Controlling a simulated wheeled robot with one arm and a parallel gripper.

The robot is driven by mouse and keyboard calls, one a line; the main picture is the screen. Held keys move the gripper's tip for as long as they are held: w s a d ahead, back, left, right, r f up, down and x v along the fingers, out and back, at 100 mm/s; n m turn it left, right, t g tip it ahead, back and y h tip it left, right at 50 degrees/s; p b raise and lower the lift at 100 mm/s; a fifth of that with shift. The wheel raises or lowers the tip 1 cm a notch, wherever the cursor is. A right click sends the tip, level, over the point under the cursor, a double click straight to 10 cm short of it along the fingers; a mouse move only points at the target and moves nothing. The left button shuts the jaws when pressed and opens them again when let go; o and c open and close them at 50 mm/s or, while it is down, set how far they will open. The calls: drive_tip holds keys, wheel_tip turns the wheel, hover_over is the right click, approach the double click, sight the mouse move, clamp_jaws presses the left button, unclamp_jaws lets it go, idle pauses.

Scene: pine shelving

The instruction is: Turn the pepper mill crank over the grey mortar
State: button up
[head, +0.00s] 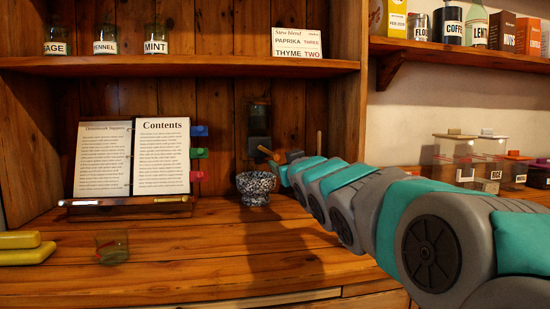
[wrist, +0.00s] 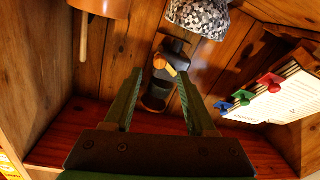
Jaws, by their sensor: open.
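The pepper mill (head: 258,122) is dark with a clear upper part and is fixed to the back boards. Its crank (head: 267,152) ends in an orange knob. The grey speckled mortar (head: 256,188) stands below it on the counter. In the wrist view, which is turned over, the mill (wrist: 157,96) and orange knob (wrist: 159,61) lie between the fingers of my gripper (wrist: 160,75). My gripper is open, one finger each side of the knob; I cannot tell whether either touches it. The mortar (wrist: 198,16) shows at the top.
An open recipe book (head: 161,155) with coloured tabs stands left of the mortar. A brown container (wrist: 100,7) with a wooden stick is near the mortar. The counter front is mostly clear.

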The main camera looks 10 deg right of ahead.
sight(277, 158)
drive_tip(key=shift+w+a+p, duration=0.15)
drive_tip(key=shift+w+p, duration=0.15)
drive_tip(key=shift+w, duration=1.45)
drive_tip(key=shift+w+a+p, duration=0.15)
drive_tip(key=shift+w+p, duration=0.1)
drive_tip(key=shift+w, duration=1.5)
clamp_jaws()
